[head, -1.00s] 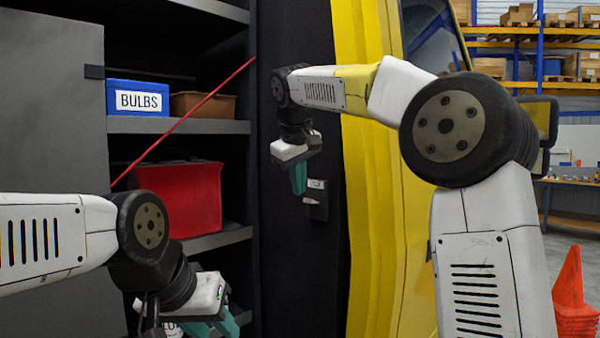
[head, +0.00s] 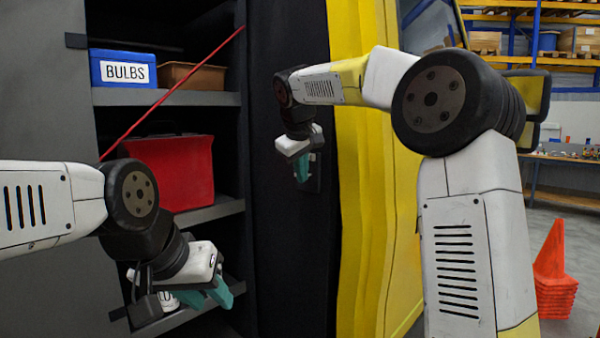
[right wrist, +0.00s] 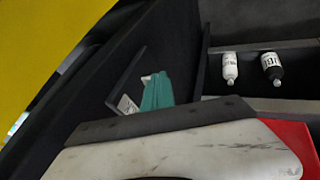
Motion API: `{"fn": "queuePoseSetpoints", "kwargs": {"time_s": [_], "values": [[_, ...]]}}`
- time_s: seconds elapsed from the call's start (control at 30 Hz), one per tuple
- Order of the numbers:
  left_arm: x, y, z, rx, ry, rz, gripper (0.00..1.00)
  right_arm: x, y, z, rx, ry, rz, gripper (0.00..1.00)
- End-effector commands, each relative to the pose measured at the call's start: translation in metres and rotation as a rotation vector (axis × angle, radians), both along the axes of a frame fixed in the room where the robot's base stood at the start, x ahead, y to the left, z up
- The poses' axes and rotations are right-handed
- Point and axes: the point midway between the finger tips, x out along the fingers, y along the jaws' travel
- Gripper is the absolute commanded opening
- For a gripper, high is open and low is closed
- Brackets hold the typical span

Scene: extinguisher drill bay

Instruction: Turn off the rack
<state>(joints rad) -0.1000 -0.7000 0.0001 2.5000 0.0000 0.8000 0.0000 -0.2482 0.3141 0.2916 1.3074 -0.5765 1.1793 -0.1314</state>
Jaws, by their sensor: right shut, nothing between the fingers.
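A small dark switch box (head: 314,184) is on the dark side panel of the rack, beside the yellow body. My right gripper (head: 301,173) is in front of it and hides most of it. In the right wrist view the teal fingers of that gripper (right wrist: 157,92) are together and empty, beside a dark plate and a small white label (right wrist: 128,105). I cannot tell whether they touch the switch. My left gripper (head: 211,297) is low in front of the lower shelf, its teal fingers apart, with nothing seen between them.
The rack shelves hold a blue BULBS box (head: 123,69), a brown bin (head: 192,77) and a red case (head: 170,172). A thin red bar (head: 172,92) slants across the shelves. A yellow body (head: 365,200) stands close to my right arm. Orange cones (head: 556,265) stand on the floor at right.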

Motion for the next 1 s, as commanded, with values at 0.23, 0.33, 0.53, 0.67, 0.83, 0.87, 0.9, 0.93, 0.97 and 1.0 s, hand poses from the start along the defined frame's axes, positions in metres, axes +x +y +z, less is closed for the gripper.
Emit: {"fn": "queuePoseSetpoints", "kwargs": {"time_s": [0.23, 0.33, 0.53, 0.67, 0.83, 0.87, 0.9, 0.93, 0.97, 1.0], "values": [[0.000, 0.000, 0.000, 0.000, 0.000, 0.000, 0.36, 0.000, 0.000, 0.000, 0.001, 0.001, -0.001, 0.00], [0.000, 0.000, 0.000, 0.000, 0.000, 0.000, 0.36, 0.000, 0.000, 0.003, 0.001, -0.001, 0.000, 0.00], [0.000, 0.000, 0.000, 0.000, 0.000, 0.000, 0.36, 0.000, 0.000, 0.012, 0.001, -0.001, 0.000, 0.00], [0.000, 0.000, 0.000, 0.000, 0.000, 0.000, 0.36, 0.000, 0.000, 0.016, 0.001, -0.001, 0.000, 0.00], [0.000, 0.000, 0.000, 0.000, 0.000, 0.000, 0.36, 0.000, 0.000, 0.017, 0.001, 0.001, -0.001, 0.00], [0.000, 0.000, 0.000, 0.000, 0.000, 0.000, 0.36, 0.000, 0.000, 0.016, 0.001, 0.001, -0.001, 0.00], [0.000, 0.000, 0.000, 0.000, 0.000, 0.000, 0.36, 0.000, 0.000, 0.016, 0.001, 0.001, -0.001, 0.00], [0.000, 0.000, 0.000, 0.000, 0.000, 0.000, 0.36, 0.000, 0.000, 0.017, 0.001, 0.001, -0.001, 0.00], [0.000, 0.000, 0.000, 0.000, 0.000, 0.000, 0.36, -0.001, 0.000, 0.017, 0.001, 0.001, -0.001, 0.00], [0.000, 0.000, 0.000, 0.000, 0.000, 0.000, 0.36, -0.001, 0.000, 0.018, 0.002, 0.000, 0.000, 0.00]]}}
